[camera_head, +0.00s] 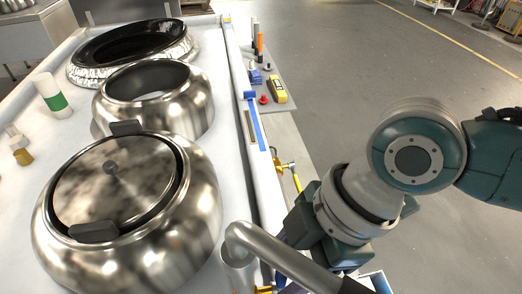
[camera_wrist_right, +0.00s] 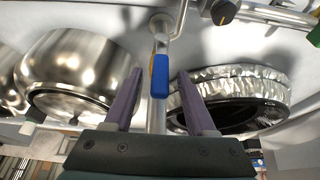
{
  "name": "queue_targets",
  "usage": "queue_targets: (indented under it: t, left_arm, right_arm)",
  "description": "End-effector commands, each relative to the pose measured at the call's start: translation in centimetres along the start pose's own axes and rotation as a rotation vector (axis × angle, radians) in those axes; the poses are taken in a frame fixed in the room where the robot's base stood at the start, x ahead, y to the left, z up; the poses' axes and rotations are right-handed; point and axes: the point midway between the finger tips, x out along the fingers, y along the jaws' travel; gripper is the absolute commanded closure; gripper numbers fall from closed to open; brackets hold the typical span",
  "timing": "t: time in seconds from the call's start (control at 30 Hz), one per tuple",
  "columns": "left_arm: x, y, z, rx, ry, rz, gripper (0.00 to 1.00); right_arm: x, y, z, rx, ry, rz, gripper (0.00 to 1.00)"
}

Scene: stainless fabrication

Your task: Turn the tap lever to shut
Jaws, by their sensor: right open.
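The tap lever (camera_wrist_right: 160,76) has a blue grip and hangs from a steel fitting in the right wrist view. My right gripper (camera_wrist_right: 160,72) is open, with one purple finger on each side of the blue grip. Gaps show between the grip and both fingers. In the head view my right arm reaches in from the right, and its wrist hides the blue lever. A brass fitting (camera_head: 265,290) shows only in part at the bottom edge there. My left gripper is not in view.
Large steel pots (camera_head: 170,105) stand on the white worktop (camera_head: 75,110), one covered with a lid (camera_head: 115,185). A curved steel pipe (camera_head: 270,250) lies close to my right wrist. Another brass valve with a yellow lever (camera_head: 297,181) is on the worktop's side.

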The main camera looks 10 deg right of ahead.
Motion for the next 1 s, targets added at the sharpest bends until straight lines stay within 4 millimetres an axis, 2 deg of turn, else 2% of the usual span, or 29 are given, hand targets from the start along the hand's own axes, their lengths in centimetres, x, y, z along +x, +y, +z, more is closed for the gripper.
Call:
queue_targets:
  t: [0.33, 0.83, 1.0]
  left_arm:
    - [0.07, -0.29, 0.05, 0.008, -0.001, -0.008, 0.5]
    - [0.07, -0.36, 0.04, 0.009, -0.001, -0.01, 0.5]
    - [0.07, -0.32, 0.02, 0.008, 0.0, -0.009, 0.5]
  right_arm:
    - [0.6, -0.01, -0.02, 0.0, 0.0, 0.001, 0.44]
    - [0.56, -0.01, -0.01, 0.0, 0.0, 0.001, 1.0]
    - [0.56, -0.01, -0.01, 0.0, 0.0, 0.001, 1.0]
